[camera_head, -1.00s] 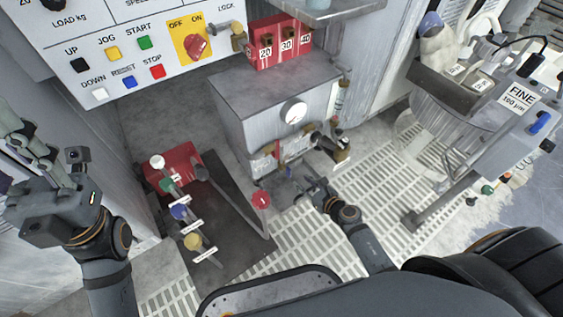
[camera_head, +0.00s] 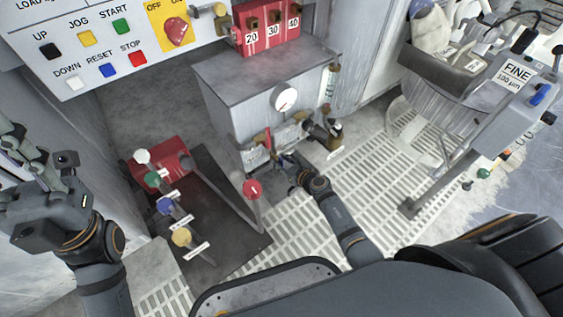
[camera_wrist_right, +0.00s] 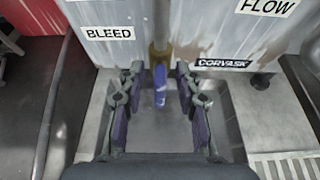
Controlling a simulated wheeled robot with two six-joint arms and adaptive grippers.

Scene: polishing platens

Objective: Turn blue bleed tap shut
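The blue bleed tap (camera_wrist_right: 160,85) hangs below a brass fitting (camera_wrist_right: 160,55) on a grey metal cabinet in the right wrist view. Its lever points down, and a plate marked BLEED (camera_wrist_right: 109,34) is to its left. My right gripper (camera_wrist_right: 160,108) is open, with one finger on each side of the lever and visible gaps between. In the head view my right gripper (camera_head: 283,160) is at the cabinet's lower front and the blue lever cannot be made out there. My left gripper (camera_head: 28,160) is at the left edge, away from the cabinet; its fingertips are partly cut off.
The cabinet (camera_head: 235,105) carries a round gauge (camera_head: 284,99). A red-knobbed lever (camera_head: 252,188) stands left of my right arm. Several coloured knobs, one yellow (camera_head: 181,237), stand on a dark mat. A grated floor (camera_head: 365,180) lies to the right.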

